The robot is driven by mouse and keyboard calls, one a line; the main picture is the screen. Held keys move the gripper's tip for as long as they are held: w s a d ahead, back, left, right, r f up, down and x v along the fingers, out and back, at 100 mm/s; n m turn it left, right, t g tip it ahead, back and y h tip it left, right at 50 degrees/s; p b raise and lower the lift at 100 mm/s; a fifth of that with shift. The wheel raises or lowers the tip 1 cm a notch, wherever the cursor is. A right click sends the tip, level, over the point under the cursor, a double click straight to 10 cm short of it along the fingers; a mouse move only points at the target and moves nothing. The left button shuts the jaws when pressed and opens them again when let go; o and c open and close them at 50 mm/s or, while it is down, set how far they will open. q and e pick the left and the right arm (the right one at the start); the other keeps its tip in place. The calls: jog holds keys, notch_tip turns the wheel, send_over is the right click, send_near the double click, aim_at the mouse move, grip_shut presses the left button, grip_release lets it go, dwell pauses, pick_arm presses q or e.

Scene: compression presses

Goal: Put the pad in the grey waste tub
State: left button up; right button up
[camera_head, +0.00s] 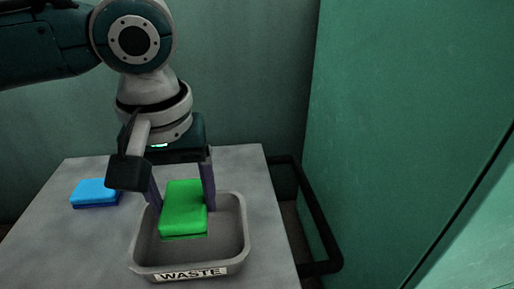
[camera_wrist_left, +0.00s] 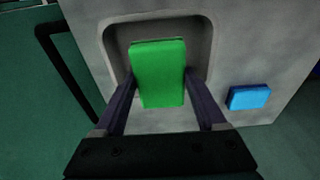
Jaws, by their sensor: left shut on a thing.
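A green pad (camera_head: 184,206) is between the fingers of my left gripper (camera_head: 182,195), which is shut on it. The pad is over the grey waste tub (camera_head: 243,236), which has a "WASTE" label on its front. In the left wrist view the green pad (camera_wrist_left: 159,75) is between the fingers of my left gripper (camera_wrist_left: 159,88), with the tub's opening (camera_wrist_left: 118,33) around its far part. I cannot tell whether the pad touches the tub floor. My right gripper is not in view.
A blue pad (camera_head: 95,192) lies on the grey table (camera_head: 60,235) to the left of the tub; it also shows in the left wrist view (camera_wrist_left: 249,97). A black rail (camera_head: 318,222) runs along the table's right side. A green wall panel (camera_head: 410,120) stands at right.

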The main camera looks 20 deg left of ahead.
aim_at(196, 243)
pick_arm(q)
notch_tip(196, 243, down, 8)
jog(key=b, duration=0.4)
jog(key=shift+r, duration=0.4)
jog(key=o, duration=1.4)
